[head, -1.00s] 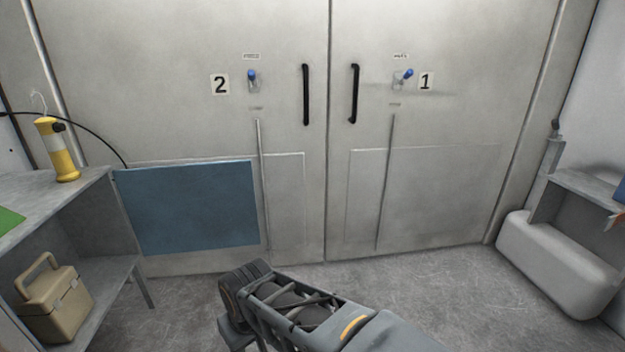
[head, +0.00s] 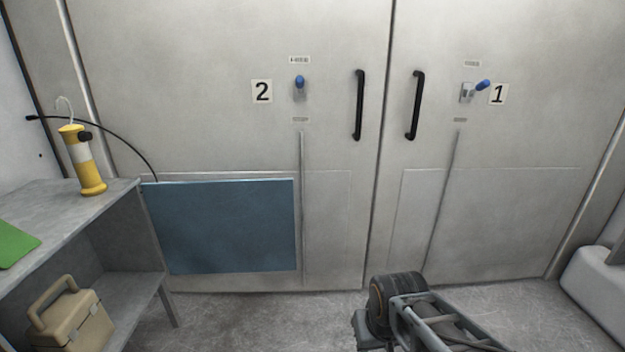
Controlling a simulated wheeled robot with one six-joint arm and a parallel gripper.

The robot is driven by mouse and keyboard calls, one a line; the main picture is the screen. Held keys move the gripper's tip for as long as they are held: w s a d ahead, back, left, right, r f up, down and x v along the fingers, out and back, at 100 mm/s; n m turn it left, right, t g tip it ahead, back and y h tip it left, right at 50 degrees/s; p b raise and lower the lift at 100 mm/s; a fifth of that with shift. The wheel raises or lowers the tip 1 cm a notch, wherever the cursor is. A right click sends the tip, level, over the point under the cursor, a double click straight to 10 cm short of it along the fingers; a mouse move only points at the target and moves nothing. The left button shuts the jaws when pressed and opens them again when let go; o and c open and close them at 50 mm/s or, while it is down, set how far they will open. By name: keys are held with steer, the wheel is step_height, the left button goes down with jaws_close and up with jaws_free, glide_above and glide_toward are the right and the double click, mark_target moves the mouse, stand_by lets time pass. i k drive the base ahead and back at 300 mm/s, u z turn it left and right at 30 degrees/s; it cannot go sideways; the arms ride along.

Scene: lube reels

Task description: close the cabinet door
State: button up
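A tall pair of grey doors fills the back. The left door (head: 225,140), marked 2, and the right door (head: 520,135), marked 1, meet at a narrow dark seam and look shut. Each has a black upright bar handle, left (head: 359,105) and right (head: 415,105). The left door's blue-tipped lever (head: 300,84) points up; the right door's lever (head: 482,86) tilts to the right. I cannot tell whether these are the cabinet's doors. Part of my arm shows at the bottom right, below the doors. My gripper cannot be made out.
A blue panel (head: 222,228) stands at the lower left, in front of the left door. A grey shelf (head: 85,205) at left holds a yellow and white lamp (head: 84,160) and a tan toolbox (head: 72,318). A pale rounded block (head: 598,290) is at right. Little bare floor shows.

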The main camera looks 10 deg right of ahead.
mark_target(245, 225)
steer(key=z, duration=0.05)
steer(key=i, duration=0.8)
steer(key=u, duration=0.85)
steer(key=i, duration=0.6)
steer(key=u, duration=0.5)
